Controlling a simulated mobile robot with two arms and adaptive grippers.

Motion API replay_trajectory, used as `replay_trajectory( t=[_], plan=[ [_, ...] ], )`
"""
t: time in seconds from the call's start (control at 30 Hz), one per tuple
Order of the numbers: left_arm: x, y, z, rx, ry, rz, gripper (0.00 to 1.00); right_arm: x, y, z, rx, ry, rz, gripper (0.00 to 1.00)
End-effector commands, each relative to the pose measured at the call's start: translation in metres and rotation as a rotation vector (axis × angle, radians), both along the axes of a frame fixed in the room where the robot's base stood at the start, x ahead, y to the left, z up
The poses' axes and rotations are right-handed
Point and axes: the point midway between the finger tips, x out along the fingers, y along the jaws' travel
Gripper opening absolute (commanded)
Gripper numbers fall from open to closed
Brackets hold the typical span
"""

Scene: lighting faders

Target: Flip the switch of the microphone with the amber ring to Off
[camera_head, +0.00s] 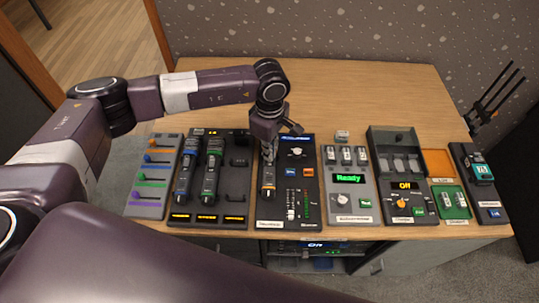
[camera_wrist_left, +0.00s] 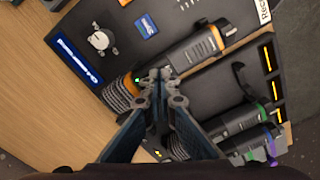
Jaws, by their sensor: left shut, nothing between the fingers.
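The microphone with the amber ring (camera_head: 268,178) lies on the dark mixer panel in the head view, partly hidden by my left gripper. In the left wrist view this microphone (camera_wrist_left: 190,53) shows a grey body, an orange ring near one end, a ribbed head at the other and a small green light. My left gripper (camera_head: 268,152) points down at it, shut and empty. In the wrist view the left fingertips (camera_wrist_left: 161,74) overlap the body close to the green light. I cannot tell whether they touch it. The switch's position is not clear. My right gripper is not in view.
Two more microphones, with a blue ring (camera_head: 185,172) and a green ring (camera_head: 211,170), lie in the charging dock (camera_head: 236,183) to the left. A fader panel (camera_head: 150,190) stands farther left. A "Ready" panel (camera_head: 349,205) and other panels stand right. The table's back is clear.

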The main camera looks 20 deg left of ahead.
Motion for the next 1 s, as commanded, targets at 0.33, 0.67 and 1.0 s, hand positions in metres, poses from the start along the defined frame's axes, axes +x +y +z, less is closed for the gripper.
replay_trajectory(
  t=[0.33,0.67,1.0],
  plan=[
    [0.000,0.000,-0.006,0.000,0.001,0.000,0.00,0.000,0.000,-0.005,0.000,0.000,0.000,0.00],
    [0.000,0.000,0.011,0.000,0.001,0.001,0.00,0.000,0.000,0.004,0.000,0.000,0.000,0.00],
    [0.000,0.000,0.039,0.000,-0.001,0.000,0.00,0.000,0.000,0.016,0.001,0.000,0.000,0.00]
  ],
)
